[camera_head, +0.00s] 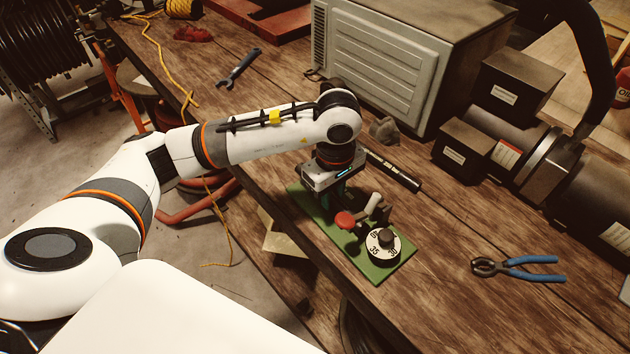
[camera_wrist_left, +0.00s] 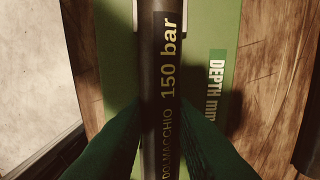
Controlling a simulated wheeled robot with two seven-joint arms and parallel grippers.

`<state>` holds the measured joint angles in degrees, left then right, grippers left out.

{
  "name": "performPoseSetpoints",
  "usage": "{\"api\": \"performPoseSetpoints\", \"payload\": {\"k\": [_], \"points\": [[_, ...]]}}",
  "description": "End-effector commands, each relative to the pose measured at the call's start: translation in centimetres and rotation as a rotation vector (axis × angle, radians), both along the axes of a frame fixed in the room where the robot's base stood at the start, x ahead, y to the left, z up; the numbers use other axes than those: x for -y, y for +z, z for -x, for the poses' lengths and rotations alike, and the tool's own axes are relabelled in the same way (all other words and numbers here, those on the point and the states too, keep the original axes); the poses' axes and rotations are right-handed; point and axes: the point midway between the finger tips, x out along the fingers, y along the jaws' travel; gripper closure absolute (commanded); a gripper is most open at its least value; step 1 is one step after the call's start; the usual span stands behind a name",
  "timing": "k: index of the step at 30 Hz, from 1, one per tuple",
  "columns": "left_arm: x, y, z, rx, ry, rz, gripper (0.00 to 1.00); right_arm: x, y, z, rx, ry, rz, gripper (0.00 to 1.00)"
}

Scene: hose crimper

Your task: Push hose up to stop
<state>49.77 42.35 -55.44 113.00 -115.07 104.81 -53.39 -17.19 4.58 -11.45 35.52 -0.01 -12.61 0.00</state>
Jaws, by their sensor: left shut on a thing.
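A black hose with yellow "150 bar" lettering (camera_wrist_left: 165,50) runs lengthwise through the left wrist view, over a green base plate (camera_wrist_left: 218,25) marked "DEPTH mm". My left gripper (camera_wrist_left: 165,140) is shut on the hose, with one dark green finger on each side. In the head view my left gripper (camera_head: 333,196) is over the far end of the green plate (camera_head: 405,249). The plate carries a red knob (camera_head: 345,220), a pale cylindrical piece (camera_head: 374,203) and a numbered dial (camera_head: 384,246). The hose's end and the stop cannot be made out. My right gripper is not in view.
A black rod with pale marks (camera_head: 392,170) lies on the bench beside the plate. Blue-handled pliers (camera_head: 520,266) lie at right, a blue wrench (camera_head: 238,68) at the back. A large metal box (camera_head: 400,60) and dark machinery (camera_head: 520,150) stand behind.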

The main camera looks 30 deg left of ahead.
Motion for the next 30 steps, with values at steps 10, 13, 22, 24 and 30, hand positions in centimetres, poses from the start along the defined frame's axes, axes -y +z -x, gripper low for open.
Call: {"api": "performPoseSetpoints", "payload": {"k": [10, 13, 22, 24, 30], "points": [[0.82, 0.01, 0.32, 0.001, -0.001, 0.0, 0.95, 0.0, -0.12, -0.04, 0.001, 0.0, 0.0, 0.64], [0.98, 0.02, 0.38, 0.001, 0.0, 0.0, 0.95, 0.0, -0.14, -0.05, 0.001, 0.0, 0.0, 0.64], [1.05, 0.03, 0.41, 0.001, 0.0, 0.0, 0.95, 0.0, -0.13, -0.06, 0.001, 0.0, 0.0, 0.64], [1.05, 0.03, 0.41, 0.001, 0.0, 0.0, 0.95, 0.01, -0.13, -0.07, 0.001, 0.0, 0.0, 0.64], [1.04, 0.03, 0.41, 0.001, 0.0, 0.0, 0.72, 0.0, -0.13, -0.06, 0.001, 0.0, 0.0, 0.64]]}}
